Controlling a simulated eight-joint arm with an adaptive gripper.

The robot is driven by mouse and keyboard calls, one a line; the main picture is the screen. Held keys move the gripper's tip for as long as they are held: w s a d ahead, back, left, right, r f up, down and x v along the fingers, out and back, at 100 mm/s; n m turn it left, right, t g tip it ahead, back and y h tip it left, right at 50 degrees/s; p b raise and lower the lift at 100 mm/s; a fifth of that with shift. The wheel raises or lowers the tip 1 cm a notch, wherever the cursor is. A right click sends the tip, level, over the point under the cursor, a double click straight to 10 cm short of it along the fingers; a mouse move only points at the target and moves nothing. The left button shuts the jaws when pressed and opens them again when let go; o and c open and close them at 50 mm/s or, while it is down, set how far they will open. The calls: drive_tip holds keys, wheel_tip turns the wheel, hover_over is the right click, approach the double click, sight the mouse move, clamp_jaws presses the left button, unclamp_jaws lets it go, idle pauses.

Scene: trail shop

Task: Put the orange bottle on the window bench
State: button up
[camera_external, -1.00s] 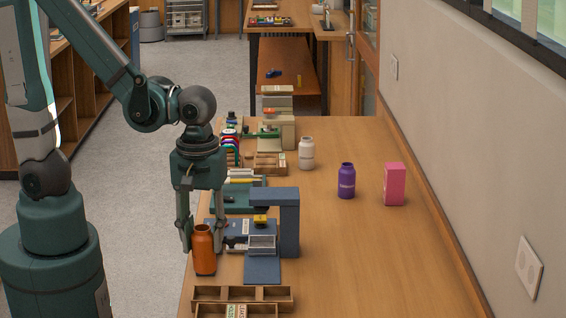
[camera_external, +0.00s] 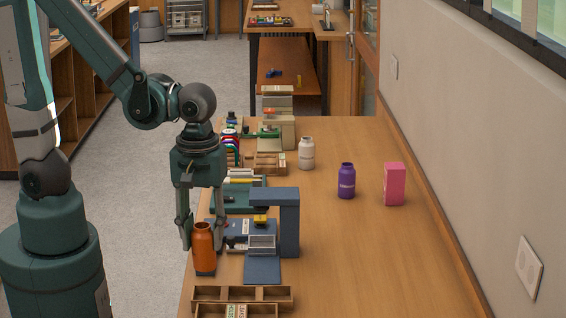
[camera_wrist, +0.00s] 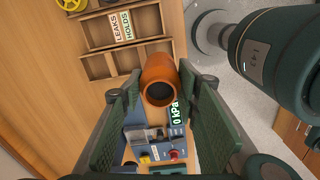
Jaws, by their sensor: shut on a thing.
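The orange bottle (camera_external: 203,246) is upright at the left edge of the long wooden bench (camera_external: 345,255), beside the blue test stand (camera_external: 289,225). My gripper (camera_external: 202,240) points down and is shut on the bottle, with one finger on each side. In the wrist view the orange bottle (camera_wrist: 160,74) shows its dark open mouth between the green finger pads of my gripper (camera_wrist: 157,98). A dark strip shows under the bottle; whether it touches the surface below is hard to tell.
A divided wooden tray (camera_external: 243,294) lies just in front. A white bottle (camera_external: 306,153), purple bottle (camera_external: 346,182) and pink box (camera_external: 394,184) stand further back. Another table (camera_external: 300,36) stands behind.

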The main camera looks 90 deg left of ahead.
drive_tip(key=shift+r, duration=2.55)
drive_tip(key=shift+w+a+r+n, duration=0.1)
drive_tip(key=shift+w+a+n, duration=0.1)
drive_tip(key=shift+w+a, duration=0.25)
drive_tip(key=shift+w+a+r+n, duration=0.1)
drive_tip(key=shift+w+a+n, duration=0.15)
drive_tip(key=shift+w, duration=0.3)
drive_tip(key=w+a+n, duration=0.3)
drive_tip(key=w+a, duration=0.2)
drive_tip(key=a, duration=0.3)
drive_tip(key=w+a+r+n, duration=0.1)
drive_tip(key=w+a+n, duration=0.2)
drive_tip(key=w+a, duration=0.3)
drive_tip(key=w+a+r+n+p, duration=0.1)
drive_tip(key=w+a+n, duration=0.2)
drive_tip(key=w+a, duration=0.3)
drive_tip(key=shift+a+r, duration=0.1)
drive_tip(key=shift+a, duration=2.35)
drive_tip(key=w+a+f+n+p, duration=0.1)
drive_tip(key=a+n, duration=0.3)
drive_tip(key=a, duration=1.1)
drive_tip(key=a+f+n, duration=0.2)
drive_tip(key=a+n, duration=0.2)
drive_tip(key=a, duration=1.1)
drive_tip(key=shift+s+a+f, duration=0.1)
drive_tip(key=shift+a+f, duration=0.05)
drive_tip(key=shift+f, duration=1.1)
drive_tip(key=shift+a+f, duration=0.1)
drive_tip(key=shift+f, duration=1.15)
